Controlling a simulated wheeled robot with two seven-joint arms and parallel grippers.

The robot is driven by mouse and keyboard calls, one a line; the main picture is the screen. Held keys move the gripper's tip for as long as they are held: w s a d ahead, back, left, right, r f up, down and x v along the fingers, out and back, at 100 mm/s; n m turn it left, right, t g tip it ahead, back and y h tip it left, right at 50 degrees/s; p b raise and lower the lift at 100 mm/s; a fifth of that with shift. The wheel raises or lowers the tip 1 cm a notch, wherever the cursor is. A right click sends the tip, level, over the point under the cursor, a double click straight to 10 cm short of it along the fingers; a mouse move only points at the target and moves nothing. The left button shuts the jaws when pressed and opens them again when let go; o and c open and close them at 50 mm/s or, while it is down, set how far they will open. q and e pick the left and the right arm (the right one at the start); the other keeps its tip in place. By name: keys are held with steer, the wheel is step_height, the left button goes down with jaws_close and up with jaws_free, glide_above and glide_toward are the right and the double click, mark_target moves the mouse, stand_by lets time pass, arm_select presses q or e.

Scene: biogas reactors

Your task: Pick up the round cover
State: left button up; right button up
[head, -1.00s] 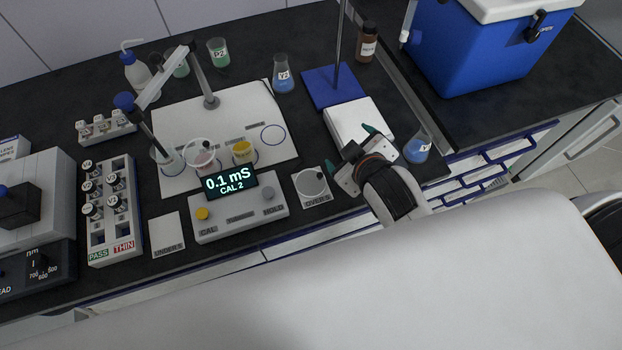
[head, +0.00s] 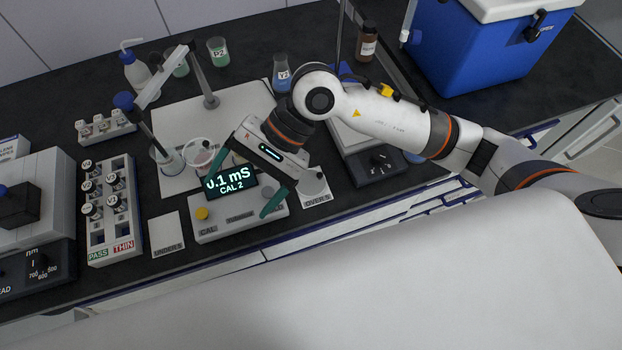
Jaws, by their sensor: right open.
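I cannot tell for certain which thing is the round cover. A clear, round-rimmed piece (head: 199,147) shows on the white board, just left of my right gripper. Another pale round piece (head: 314,184) is on the OVER 5 card, partly hidden by my right gripper's body. My right gripper (head: 245,183) is open and empty, its green fingertips spread on either side of the meter's display (head: 231,187). Its upper-left fingertip is near the clear piece in the picture; I cannot tell its height or whether it touches. My left gripper is not in view.
A beaker (head: 166,160) with a probe on an arm (head: 160,80) stands to the left. The meter (head: 240,222) is in front. A blue flask (head: 281,74) and a green beaker (head: 218,50) stand behind.

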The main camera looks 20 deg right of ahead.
steer(key=w+d+f+n+t+h, duration=0.1)
steer(key=w+d+f+n+h, duration=0.15)
steer(key=d+h, duration=0.2)
steer(key=t+h+p, duration=0.2)
steer(key=h, duration=0.3)
glide_above(310, 178)
steer(key=shift+n+y, duration=0.25)
steer(key=f, duration=0.7)
steer(key=shift+s+d+f, duration=0.1)
steer(key=shift+d+f, duration=0.2)
steer(key=shift+f, duration=0.05)
steer(key=f+p, duration=0.2)
steer(key=f, duration=0.3)
steer(key=shift+a+p, duration=0.25)
steer(key=shift+p, duration=0.15)
steer(key=shift+f, duration=0.3)
steer(key=shift+c, duration=0.3)
steer(key=c, duration=1)
